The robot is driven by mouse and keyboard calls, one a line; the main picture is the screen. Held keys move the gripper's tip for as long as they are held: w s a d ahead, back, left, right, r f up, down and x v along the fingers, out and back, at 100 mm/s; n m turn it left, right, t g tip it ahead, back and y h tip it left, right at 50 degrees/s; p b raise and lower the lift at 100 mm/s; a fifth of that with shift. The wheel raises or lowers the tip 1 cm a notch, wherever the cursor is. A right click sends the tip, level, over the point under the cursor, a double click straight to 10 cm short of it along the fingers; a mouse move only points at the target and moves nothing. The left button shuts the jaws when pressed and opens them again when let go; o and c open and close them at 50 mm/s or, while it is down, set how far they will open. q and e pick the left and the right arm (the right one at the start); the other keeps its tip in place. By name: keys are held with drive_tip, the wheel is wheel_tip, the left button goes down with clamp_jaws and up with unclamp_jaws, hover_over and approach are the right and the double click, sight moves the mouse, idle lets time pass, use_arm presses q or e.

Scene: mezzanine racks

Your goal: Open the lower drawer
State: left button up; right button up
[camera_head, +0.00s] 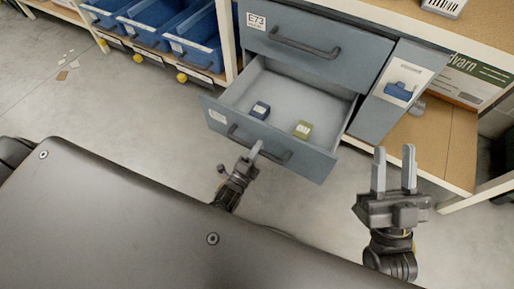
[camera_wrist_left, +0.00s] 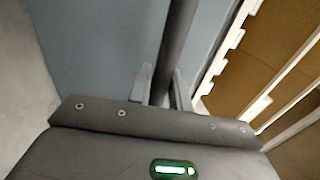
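The lower drawer (camera_head: 268,147) of the grey-blue cabinet is pulled well out, its inside visible. My left gripper (camera_head: 254,151) is at the dark bar handle (camera_head: 281,157) on the drawer front. In the left wrist view the handle (camera_wrist_left: 176,40) passes between the fingers, which look closed on it; their tips are partly hidden. My right gripper (camera_head: 394,154) is open and empty, to the right of the drawer, fingers pointing up in the picture.
The upper drawer (camera_head: 320,42), labelled E73, is shut above. Blue bins (camera_head: 195,38) stand on a rack at the upper left. A wooden shelf (camera_head: 445,140) is to the right of the cabinet.

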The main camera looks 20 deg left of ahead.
use_arm(q)
drive_tip(key=o, duration=0.3)
drive_tip(key=shift+o, duration=0.2)
drive_tip(key=shift+s, duration=0.1)
